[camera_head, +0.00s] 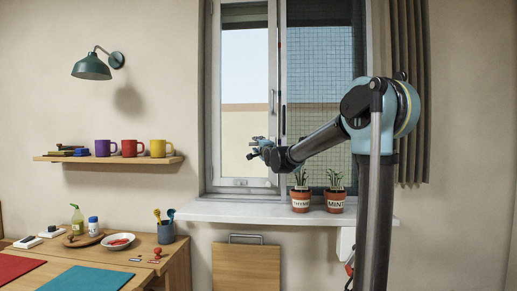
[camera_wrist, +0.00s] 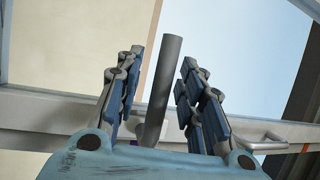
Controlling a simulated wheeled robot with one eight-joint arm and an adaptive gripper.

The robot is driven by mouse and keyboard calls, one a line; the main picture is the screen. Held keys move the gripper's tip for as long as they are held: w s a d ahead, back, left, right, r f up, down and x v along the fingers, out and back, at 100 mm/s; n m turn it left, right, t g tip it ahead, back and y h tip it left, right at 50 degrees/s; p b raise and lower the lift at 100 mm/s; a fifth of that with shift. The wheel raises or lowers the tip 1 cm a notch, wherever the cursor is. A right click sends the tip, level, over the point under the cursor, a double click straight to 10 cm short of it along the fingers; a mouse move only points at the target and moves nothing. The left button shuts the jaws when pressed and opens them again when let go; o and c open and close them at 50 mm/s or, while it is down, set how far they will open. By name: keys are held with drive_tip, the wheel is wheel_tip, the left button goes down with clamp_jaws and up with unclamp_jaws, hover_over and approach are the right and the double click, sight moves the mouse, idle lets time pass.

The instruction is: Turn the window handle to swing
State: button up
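The window handle (camera_wrist: 165,85) is a grey round bar in the wrist view. It stands out from the window frame's grey rail and lies between the two blue-padded fingers of my gripper (camera_wrist: 163,98). My gripper is open, with a gap visible on both sides of the bar. In the head view my gripper (camera_head: 256,148) is in front of the right side of the window sash (camera_head: 240,182), above the sill; it hides the handle there. The sash looks closed or nearly so; I cannot tell exactly.
A smaller grab bar (camera_wrist: 262,143) sits on the same rail. Two potted herbs, thyme (camera_head: 300,200) and mint (camera_head: 335,201), stand on the sill (camera_head: 245,211) right of my gripper. A shelf (camera_head: 110,158) with mugs and a crowded desk are at left. A curtain (camera_head: 410,90) hangs at right.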

drive_tip(key=shift+d, duration=0.1)
drive_tip(key=shift+c, duration=0.3)
clamp_jaws()
